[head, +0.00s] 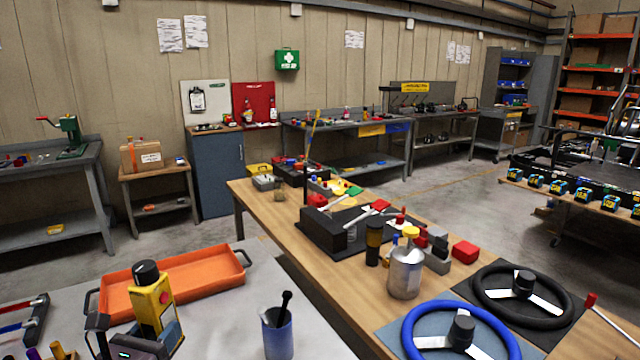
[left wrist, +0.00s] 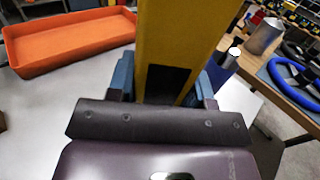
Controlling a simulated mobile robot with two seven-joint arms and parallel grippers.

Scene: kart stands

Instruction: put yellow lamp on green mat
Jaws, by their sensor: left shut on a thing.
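The yellow lamp (head: 157,306), a tall yellow body with a black round top and a red button, stands upright at the front left over the light grey table top (head: 225,277). My left gripper (head: 140,340) is shut on the lamp's lower part. In the left wrist view the yellow lamp (left wrist: 180,35) rises between the two blue-grey fingers of my left gripper (left wrist: 165,85). Whether its base touches the table is hidden. I cannot make out a green mat in either view. My right gripper is not in view.
An orange tray (head: 205,258) lies just behind the lamp. A blue cup (head: 277,335) holding a black tool stands to the right. The wooden bench beyond holds a silver can (head: 405,272) and a blue steering wheel (head: 410,325). Grey table top is clear between tray and cup.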

